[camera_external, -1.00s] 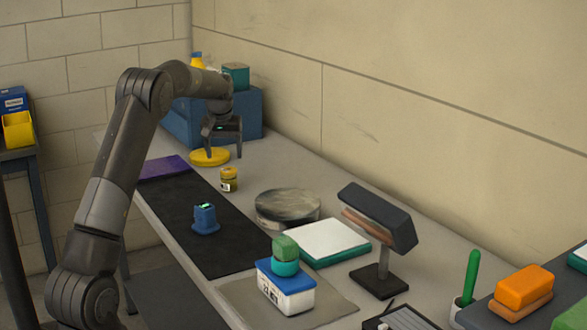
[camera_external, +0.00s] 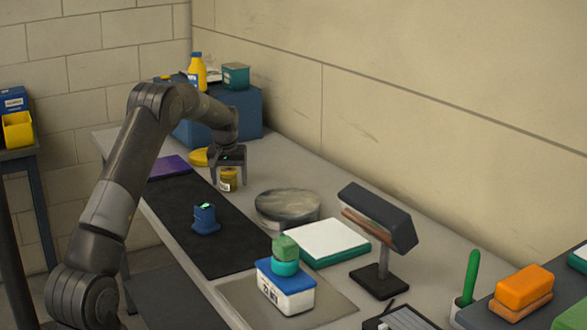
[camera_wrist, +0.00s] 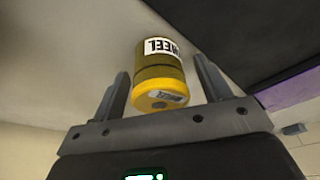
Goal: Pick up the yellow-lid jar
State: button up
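The yellow-lid jar (camera_external: 228,180) is a small yellow jar with a white label. It stands upright on the grey bench top beside the black mat. My gripper (camera_external: 229,178) points down over it, with one finger on either side. In the wrist view the jar (camera_wrist: 160,78) sits between the two fingers of my gripper (camera_wrist: 164,85), with its yellow lid toward the palm. A gap shows between the jar and each finger, so the gripper is open around it. Part of the jar is hidden by the gripper in the external view.
A yellow disc (camera_external: 199,157) lies just behind my gripper. A blue box (camera_external: 245,112) carries a yellow bottle (camera_external: 197,72) and a green box (camera_external: 236,76). A blue item (camera_external: 205,220) stands on the black mat (camera_external: 185,198).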

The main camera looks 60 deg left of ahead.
jog(key=c, duration=1)
jog(key=shift+r, duration=0.1)
jog(key=shift+c, duration=0.2)
